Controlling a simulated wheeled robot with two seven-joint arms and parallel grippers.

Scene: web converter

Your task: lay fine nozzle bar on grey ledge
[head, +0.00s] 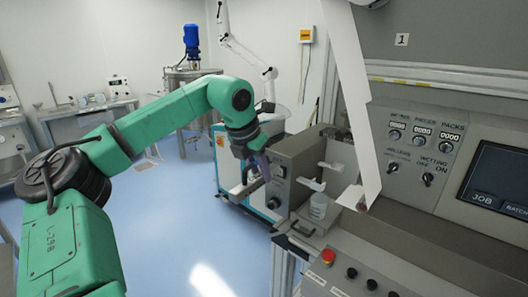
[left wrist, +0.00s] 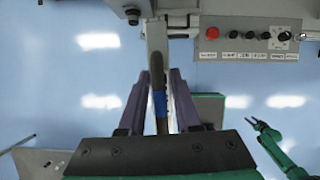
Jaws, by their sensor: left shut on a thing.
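My left gripper (head: 258,177) is in front of the grey machine's left side in the head view. In the left wrist view its purple fingers (left wrist: 158,80) are shut around a slim grey bar with a blue band (left wrist: 160,103), which I take for the fine nozzle bar. The bar points away from the wrist; I cannot read its label. A grey ledge (head: 305,240) juts from the machine front, to the right of and below the gripper. My right gripper (left wrist: 257,125) shows small at the lower right of the left wrist view, its fingers apart and empty.
A control panel with a red button (head: 328,256) lies right of the ledge; it also shows in the left wrist view (left wrist: 250,38). A white web (head: 357,100) hangs above. Blue floor is clear at left.

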